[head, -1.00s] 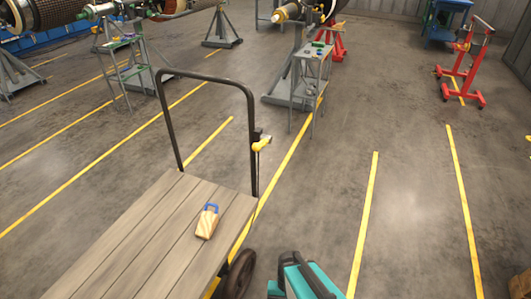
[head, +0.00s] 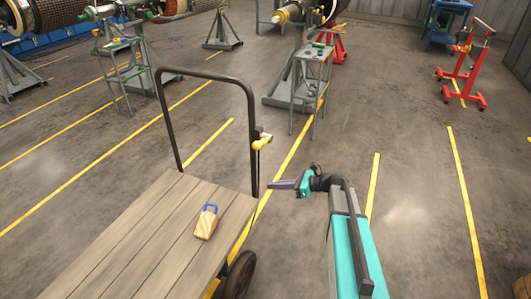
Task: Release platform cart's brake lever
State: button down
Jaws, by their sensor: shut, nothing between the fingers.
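The platform cart (head: 130,235) has a wooden plank deck and a dark tubular push handle (head: 205,76) at its far end. The brake lever (head: 261,143) is yellow and sits on the right upright of the handle, on a small dark bracket. My gripper (head: 272,185) is shut and empty. It is just right of the handle's right upright, below the brake lever in the picture and apart from it. My teal and grey arm reaches in from the bottom right.
A dark wheel (head: 238,276) shows under the deck. A small grey table (head: 314,55) and rotor stands are behind. A red stand (head: 463,75) is at the right. The floor right of the cart is clear.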

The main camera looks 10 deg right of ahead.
aim_at(262, 141)
jog(key=w+d+r+m+t, duration=0.1)
jog(key=w+d+r, duration=0.1)
jog(key=r, duration=0.2)
jog(key=w+d+r+m+t+y, duration=0.1)
jog(key=w+d+r+m, duration=0.1)
jog(key=d+r, duration=0.1)
jog(key=shift+r, duration=0.55)
jog(key=w+a+r, duration=0.2)
jog(key=w+a, duration=0.4)
jog(key=a, duration=0.1)
jog(key=shift+r+p, duration=0.15)
jog(key=shift+p, duration=0.25)
jog(key=shift+r+p, duration=0.25)
jog(key=shift+p, duration=0.4)
